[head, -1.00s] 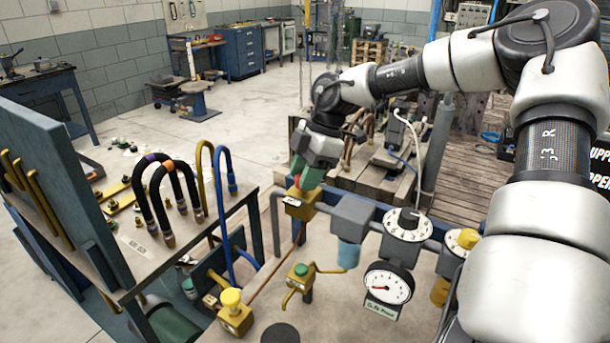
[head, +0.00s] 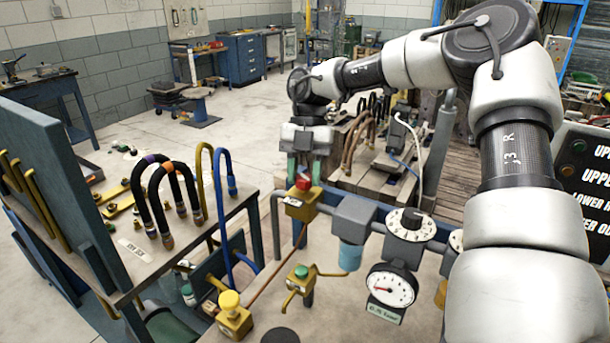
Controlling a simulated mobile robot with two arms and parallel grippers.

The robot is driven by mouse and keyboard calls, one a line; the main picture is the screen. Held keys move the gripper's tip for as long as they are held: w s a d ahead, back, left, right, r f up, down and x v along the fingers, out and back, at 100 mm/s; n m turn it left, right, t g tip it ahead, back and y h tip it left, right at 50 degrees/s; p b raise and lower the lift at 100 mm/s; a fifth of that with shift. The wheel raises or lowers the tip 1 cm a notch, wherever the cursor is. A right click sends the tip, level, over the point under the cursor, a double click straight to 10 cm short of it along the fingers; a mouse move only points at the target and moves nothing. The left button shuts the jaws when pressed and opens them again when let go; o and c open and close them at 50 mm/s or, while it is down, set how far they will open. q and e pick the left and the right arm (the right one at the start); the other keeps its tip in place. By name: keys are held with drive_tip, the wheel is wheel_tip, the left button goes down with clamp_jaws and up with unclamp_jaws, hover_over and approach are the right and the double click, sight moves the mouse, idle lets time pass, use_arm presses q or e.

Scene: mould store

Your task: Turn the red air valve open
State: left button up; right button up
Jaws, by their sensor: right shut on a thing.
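The red air valve handle (head: 303,184) sits on a yellow brass valve body (head: 299,206) on the grey pipe, near the middle of the head view. My right gripper (head: 305,176) comes down on it from above, its green fingers one on each side of the red handle. It is shut on the handle, and the fingers hide part of it. My left gripper is not in view.
Along the pipe to the right are a filter with a blue bowl (head: 350,255), a round dial knob (head: 408,224) and a pressure gauge (head: 391,287). A yellow-knobbed valve (head: 231,310) and a green-knobbed valve (head: 301,276) stand in front. Curved hoses (head: 177,195) stand on the left bench.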

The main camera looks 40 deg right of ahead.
drive_tip(key=n, duration=0.2)
drive_tip(key=n+g+h, duration=0.1)
drive_tip(key=n, duration=0.2)
drive_tip(key=shift+h+b, duration=0.3)
drive_tip(key=shift+b, duration=0.05)
drive_tip(key=shift+a, duration=0.1)
drive_tip(key=o, duration=0.9)
drive_tip(key=shift+w+r, duration=0.1)
drive_tip(key=shift+r, duration=0.05)
drive_tip(key=v, duration=1)
drive_tip(key=shift+w+r, duration=0.25)
drive_tip(key=shift+f, duration=0.1)
